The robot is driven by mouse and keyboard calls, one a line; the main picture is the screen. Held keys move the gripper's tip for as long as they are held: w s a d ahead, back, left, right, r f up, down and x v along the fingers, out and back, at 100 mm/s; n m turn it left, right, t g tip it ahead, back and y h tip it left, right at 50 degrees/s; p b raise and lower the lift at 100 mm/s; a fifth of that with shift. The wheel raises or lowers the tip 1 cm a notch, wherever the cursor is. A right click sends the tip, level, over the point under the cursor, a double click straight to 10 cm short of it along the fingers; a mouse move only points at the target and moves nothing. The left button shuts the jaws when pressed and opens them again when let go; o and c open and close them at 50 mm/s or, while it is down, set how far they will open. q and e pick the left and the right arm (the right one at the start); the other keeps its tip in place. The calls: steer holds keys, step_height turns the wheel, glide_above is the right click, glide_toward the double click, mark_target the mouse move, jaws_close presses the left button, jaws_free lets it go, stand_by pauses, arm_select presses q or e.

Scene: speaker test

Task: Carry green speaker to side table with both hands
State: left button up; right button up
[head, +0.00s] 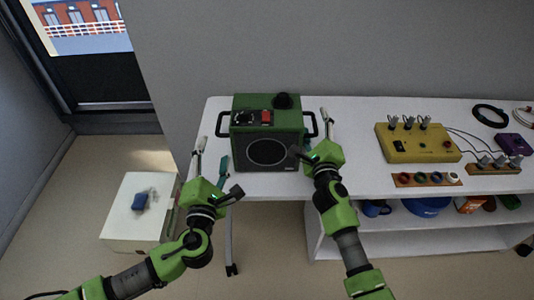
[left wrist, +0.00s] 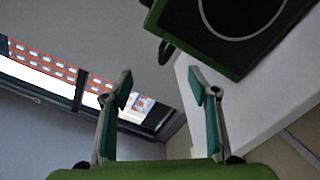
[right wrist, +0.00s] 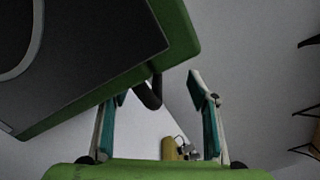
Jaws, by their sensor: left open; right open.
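The green speaker (head: 267,132), with a dark front and round grille, stands upright on the white bench (head: 350,175). It has a black handle on its left side (head: 221,123) and another on its right side (head: 314,124). My left gripper (head: 212,157) is open and empty, in front of and below the left handle; that handle (left wrist: 165,50) shows beyond its fingers in the left wrist view. My right gripper (head: 311,135) is open near the right handle; that handle (right wrist: 153,95) shows between its fingers in the right wrist view, not clasped. A low white side table (head: 126,222) stands at the lower left.
A blue object (head: 139,201) and a small pale item lie on the side table. Right of the speaker are a yellow box (head: 418,145), cables and small connector blocks. A shelf below holds a blue bowl (head: 427,206). Floor shows between side table and bench.

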steer(key=s, duration=1.2)
steer(key=shift+d, duration=0.1)
arm_select(q)
steer(key=s+p, duration=0.4)
steer(key=s, duration=0.5)
arm_select(e)
steer(key=shift+r, duration=2)
arm_select(q)
steer(key=shift+f+b, duration=0.35)
steer(key=shift+b, duration=0.05)
arm_select(e)
steer(key=s, duration=0.9)
